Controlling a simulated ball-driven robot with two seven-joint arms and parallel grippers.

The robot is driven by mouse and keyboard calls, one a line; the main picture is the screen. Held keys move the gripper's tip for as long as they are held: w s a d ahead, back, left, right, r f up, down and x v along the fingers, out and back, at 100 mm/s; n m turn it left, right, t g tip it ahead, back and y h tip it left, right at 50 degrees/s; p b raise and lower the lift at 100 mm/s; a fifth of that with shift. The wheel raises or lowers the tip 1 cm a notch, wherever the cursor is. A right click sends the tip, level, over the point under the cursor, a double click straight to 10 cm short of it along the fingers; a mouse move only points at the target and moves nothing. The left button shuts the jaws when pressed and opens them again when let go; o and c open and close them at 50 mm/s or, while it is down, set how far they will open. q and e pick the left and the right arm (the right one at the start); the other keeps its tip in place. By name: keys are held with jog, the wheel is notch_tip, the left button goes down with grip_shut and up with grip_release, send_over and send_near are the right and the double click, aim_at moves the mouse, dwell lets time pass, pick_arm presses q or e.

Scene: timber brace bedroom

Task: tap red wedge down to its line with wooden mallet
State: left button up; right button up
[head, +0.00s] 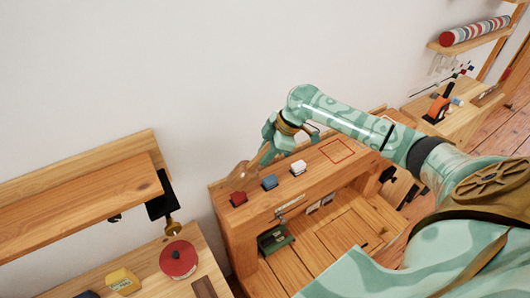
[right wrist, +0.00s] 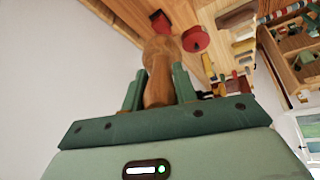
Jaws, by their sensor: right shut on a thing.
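The red wedge (head: 238,198) stands at the left end of the wooden bench top, in the head view. A blue wedge (head: 269,182) and a white wedge (head: 298,167) stand in a row to its right. My right gripper (head: 267,148) is shut on the wooden mallet (head: 241,170), behind the row of wedges. In the right wrist view the mallet (right wrist: 158,55) stands out between the two green fingers (right wrist: 158,92). The mallet head appears close above and behind the red wedge; I cannot tell whether they touch. The wedge's line is too small to make out. My left gripper is not seen.
A red square outline (head: 337,151) marks the bench top at right. A wooden shelf (head: 85,205) with a clamp stands at left, near a round red object (head: 178,258) and a yellow block (head: 123,281). The white wall rises close behind the bench.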

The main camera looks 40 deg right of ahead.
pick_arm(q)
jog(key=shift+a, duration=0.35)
pick_arm(e)
jog(key=shift+r, duration=0.15)
